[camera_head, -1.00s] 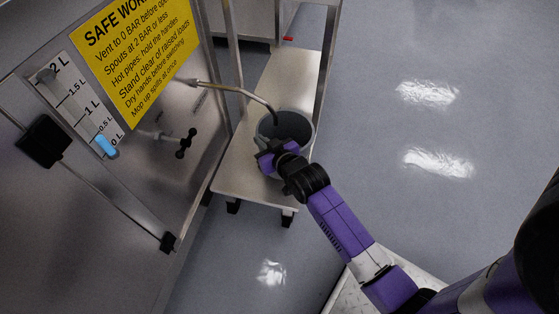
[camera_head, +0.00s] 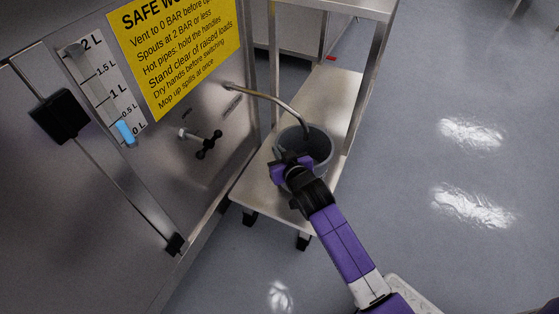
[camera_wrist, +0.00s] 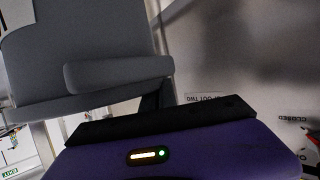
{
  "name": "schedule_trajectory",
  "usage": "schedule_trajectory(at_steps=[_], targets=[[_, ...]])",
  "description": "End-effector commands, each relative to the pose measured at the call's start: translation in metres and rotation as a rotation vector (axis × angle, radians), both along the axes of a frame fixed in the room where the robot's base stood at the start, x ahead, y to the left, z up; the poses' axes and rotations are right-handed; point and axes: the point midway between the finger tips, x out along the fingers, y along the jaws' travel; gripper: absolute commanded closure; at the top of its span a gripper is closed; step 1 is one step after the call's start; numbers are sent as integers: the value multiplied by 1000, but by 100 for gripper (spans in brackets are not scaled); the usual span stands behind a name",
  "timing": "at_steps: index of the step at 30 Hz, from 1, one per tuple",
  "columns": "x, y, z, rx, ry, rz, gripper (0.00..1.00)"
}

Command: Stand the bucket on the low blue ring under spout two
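The grey bucket (camera_head: 318,144) stands upright on a steel trolley shelf, its mouth open toward the head camera. The tip of a bent metal spout (camera_head: 268,97) reaches over the mouth. My gripper (camera_head: 290,170) is at the bucket's near left side, close to the rim. In the wrist view the bucket (camera_wrist: 75,45) fills the upper left, with its grey bar handle (camera_wrist: 118,73) just beyond my purple gripper body. The fingertips are mostly hidden, so their grip on the handle is unclear. No blue ring shows; the bucket's underside is hidden. A wall label reading upside down, apparently "spout two" (camera_wrist: 207,98), shows too.
The trolley (camera_head: 258,195) has castors and upright posts beside the steel vessel panel. A black cross-shaped valve handle (camera_head: 208,145), a level gauge with a blue marker (camera_head: 125,132) and a yellow sign (camera_head: 180,50) are on the panel. Open floor (camera_head: 450,170) lies right.

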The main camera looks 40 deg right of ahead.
Motion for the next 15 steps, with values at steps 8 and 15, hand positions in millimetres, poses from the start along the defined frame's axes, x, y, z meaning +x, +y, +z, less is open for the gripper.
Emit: schedule_trajectory(at_steps=[8,15], targets=[[0,0,-26,-2,-2,0,100],[0,0,-27,-2,-2,0,100]])
